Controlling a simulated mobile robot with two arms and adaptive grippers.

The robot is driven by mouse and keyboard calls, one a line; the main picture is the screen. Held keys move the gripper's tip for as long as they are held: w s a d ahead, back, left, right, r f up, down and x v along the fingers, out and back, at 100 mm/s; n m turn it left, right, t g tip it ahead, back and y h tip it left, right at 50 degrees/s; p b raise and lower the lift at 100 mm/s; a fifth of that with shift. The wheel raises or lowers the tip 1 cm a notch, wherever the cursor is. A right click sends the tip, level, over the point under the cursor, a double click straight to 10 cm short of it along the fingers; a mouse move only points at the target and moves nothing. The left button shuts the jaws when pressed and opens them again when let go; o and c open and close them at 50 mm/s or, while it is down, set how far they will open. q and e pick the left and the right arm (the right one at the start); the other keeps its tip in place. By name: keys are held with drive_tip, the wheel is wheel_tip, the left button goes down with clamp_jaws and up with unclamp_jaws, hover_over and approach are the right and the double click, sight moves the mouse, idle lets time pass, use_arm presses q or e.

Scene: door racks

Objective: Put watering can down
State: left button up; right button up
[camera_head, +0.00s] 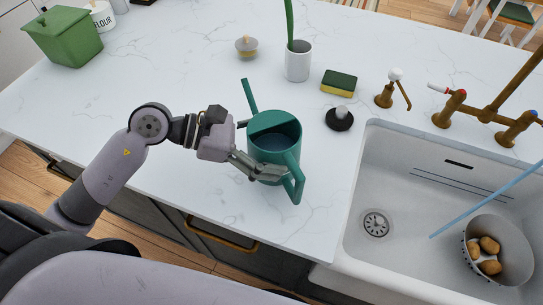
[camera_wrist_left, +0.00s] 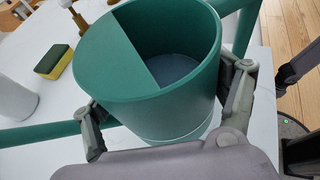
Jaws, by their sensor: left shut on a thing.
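A green watering can (camera_head: 276,145) is upright over the white counter, left of the sink. Its spout points up and away, and its handle faces the front right. It also fills the middle of the left wrist view (camera_wrist_left: 150,75), open side up. My left gripper (camera_head: 258,150) is shut on the can's body, with one finger on each side; both fingers also show in the left wrist view (camera_wrist_left: 165,112). The can's base is very close to the counter (camera_head: 180,70); I cannot tell if it touches. My right gripper is not in view.
A sink (camera_head: 400,200) with a colander (camera_head: 505,245) of potatoes is at the right. Behind the can stand a white cup (camera_head: 298,62), a sponge (camera_head: 339,83), a black-based stopper (camera_head: 339,119) and brass taps (camera_head: 490,112). The counter's left part is clear up to a green bin (camera_head: 66,40).

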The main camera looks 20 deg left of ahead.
use_arm(q)
wheel_tip(320, 180, down, 4)
drive_tip(key=shift+f, duration=0.1)
drive_tip(key=shift+f, duration=0.1)
drive_tip(key=shift+f, duration=0.1)
drive_tip(key=o, duration=1.2)
drive_tip(key=shift+o, duration=0.2)
drive_tip(key=shift+r, duration=0.25)
drive_tip(key=b+v, duration=0.3)
drive_tip(key=v, duration=0.9)
drive_tip(key=shift+b, duration=0.35)
